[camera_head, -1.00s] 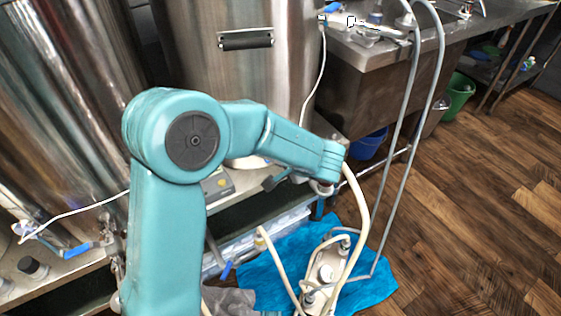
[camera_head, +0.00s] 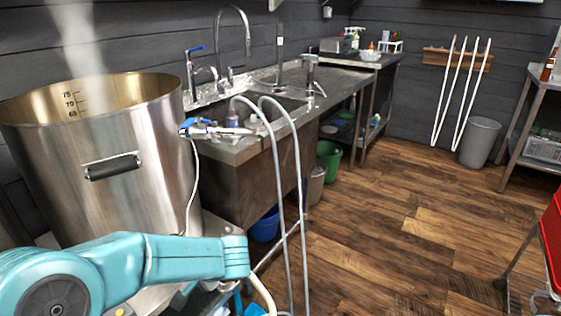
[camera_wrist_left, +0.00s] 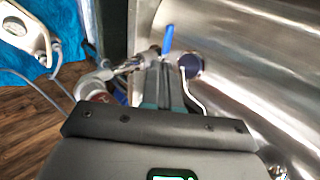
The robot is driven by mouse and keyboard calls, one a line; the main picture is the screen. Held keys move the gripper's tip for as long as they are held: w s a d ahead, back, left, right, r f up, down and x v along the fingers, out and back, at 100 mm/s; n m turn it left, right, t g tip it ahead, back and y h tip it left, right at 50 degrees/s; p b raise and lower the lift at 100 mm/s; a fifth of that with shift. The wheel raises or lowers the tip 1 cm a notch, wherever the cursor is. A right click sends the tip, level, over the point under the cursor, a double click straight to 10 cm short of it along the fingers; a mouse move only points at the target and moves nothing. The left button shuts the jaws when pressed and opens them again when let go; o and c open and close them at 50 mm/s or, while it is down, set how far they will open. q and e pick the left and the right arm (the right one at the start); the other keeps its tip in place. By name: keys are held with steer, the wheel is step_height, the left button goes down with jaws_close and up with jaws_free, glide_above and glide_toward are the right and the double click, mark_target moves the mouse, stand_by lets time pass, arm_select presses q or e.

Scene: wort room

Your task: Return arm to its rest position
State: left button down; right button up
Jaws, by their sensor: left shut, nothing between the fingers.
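My left arm (camera_head: 160,262) is teal and comes in from the lower left of the head view, bent, with its forearm in front of the steel kettle. The left gripper itself cannot be made out there. In the left wrist view my left gripper (camera_wrist_left: 164,85) is shut and empty. Its fingers point toward a steel valve fitting with a blue handle (camera_wrist_left: 168,38), beside the kettle wall. I cannot tell whether they touch. My right gripper is in neither view.
The open steaming kettle (camera_head: 150,150) stands close behind the arm. A sink counter (camera_head: 235,150) with two grey hoses (camera_head: 277,190) is right of it. The wooden floor (camera_head: 400,230) is largely clear. In the wrist view, a pump (camera_wrist_left: 22,28) sits on a blue cloth (camera_wrist_left: 68,12).

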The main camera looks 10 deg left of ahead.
arm_select(q)
steer(key=s+d+f+n+g+h, duration=0.15)
steer(key=s+d+f+h, duration=0.25)
steer(key=s+d+f, duration=0.45)
steer(key=s+d+f+n+g+h, duration=0.1)
steer(key=s+d+f+n+h, duration=0.4)
steer(key=f, duration=0.6)
steer(key=s+d+f+g+h, duration=0.1)
steer(key=s+d+f+h, duration=0.35)
steer(key=s+f, duration=0.45)
step_height(320, 180, up, 20)
steer(key=p, duration=2)
steer(key=shift+w+y, duration=0.4)
steer(key=shift+y, duration=0.05)
steer(key=shift+d, duration=0.1)
steer(key=shift+s+r+n, duration=0.1)
steer(key=shift+n, duration=0.15)
